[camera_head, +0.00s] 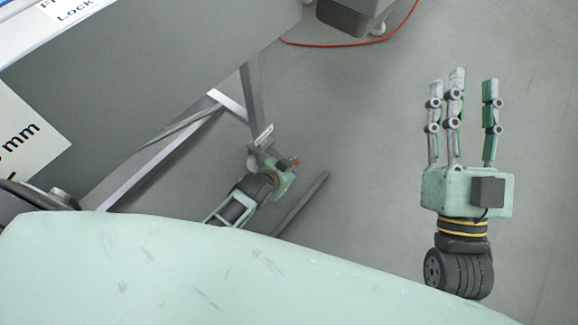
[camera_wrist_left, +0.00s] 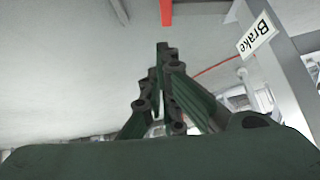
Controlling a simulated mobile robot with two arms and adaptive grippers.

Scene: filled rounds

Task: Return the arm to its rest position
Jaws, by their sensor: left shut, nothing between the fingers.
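My left gripper (camera_head: 284,172) is small and partly hidden in the head view, low beside the metal frame of the grey bench. In the left wrist view its dark green fingers (camera_wrist_left: 163,48) come together at the tips, with nothing between them. My right gripper (camera_head: 463,80) stands at the right of the head view, its several fingers straight, spread apart and empty, pointing up the picture over bare floor. My pale green body covers the bottom of the head view and hides the lower part of the left arm.
A grey bench panel (camera_head: 190,75) with metal legs (camera_head: 165,170) fills the upper left. A "Brake" label (camera_wrist_left: 257,36) sits on a post close to the left gripper. A red bar (camera_wrist_left: 166,12) shows beyond its fingertips. A red cable (camera_head: 335,46) crosses the floor.

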